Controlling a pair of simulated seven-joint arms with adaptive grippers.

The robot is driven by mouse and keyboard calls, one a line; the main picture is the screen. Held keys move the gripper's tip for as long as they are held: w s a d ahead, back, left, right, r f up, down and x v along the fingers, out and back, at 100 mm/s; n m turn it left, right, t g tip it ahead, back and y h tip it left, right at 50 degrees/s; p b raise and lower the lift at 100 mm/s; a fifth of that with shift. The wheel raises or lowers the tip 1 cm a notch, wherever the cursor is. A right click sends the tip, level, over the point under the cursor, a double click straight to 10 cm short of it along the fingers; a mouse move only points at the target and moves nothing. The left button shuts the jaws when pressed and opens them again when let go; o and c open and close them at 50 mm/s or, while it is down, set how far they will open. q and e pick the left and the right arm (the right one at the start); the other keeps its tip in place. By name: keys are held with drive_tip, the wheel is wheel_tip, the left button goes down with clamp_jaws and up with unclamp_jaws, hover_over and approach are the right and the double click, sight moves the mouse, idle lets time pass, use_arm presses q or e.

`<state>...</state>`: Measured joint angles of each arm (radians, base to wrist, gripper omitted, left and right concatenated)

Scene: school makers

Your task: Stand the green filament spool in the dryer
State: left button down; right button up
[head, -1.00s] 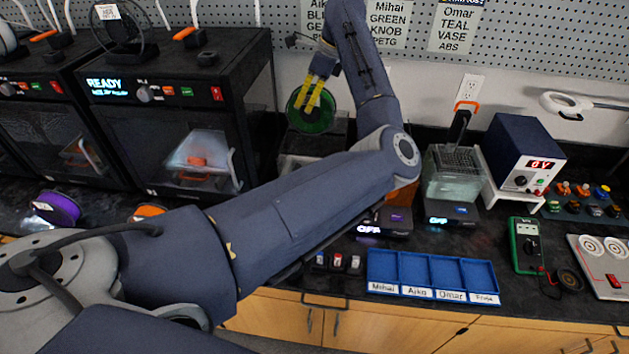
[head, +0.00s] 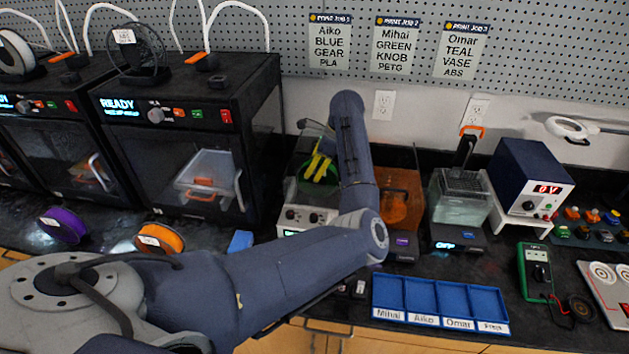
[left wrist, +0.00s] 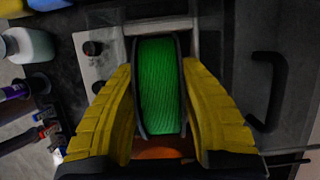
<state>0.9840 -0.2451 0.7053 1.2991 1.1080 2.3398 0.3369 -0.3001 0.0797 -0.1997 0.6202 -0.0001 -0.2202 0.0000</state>
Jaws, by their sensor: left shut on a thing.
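The green filament spool (left wrist: 158,88) is upright, edge-on, between the yellow fingers of my left gripper (left wrist: 163,112) in the left wrist view. My left gripper (head: 318,167) is shut on it. In the head view the spool (head: 306,170) is mostly hidden by the fingers. The dryer (head: 303,218) is a pale box with two knobs on its front, partly hidden behind my left arm. In the left wrist view its knobbed panel (left wrist: 93,62) lies left of the spool. The spool is at the dryer's top opening; I cannot tell whether it touches the bottom. My right gripper is not in view.
A black printer (head: 165,140) stands left of the dryer. An orange translucent box (head: 400,200) stands close on its right. Purple (head: 63,226) and orange (head: 160,238) spools lie at left. A blue divided tray (head: 440,300) is at the front.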

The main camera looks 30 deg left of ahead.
sight(330, 164)
use_arm(q)
drive_tip(key=shift+f, duration=2.25)
drive_tip(key=c, duration=0.9)
unclamp_jaws()
drive_tip(key=shift+f, duration=0.15)
drive_tip(key=shift+c, duration=0.2)
drive_tip(key=v, duration=1.2)
drive_tip(key=shift+d, duration=0.1)
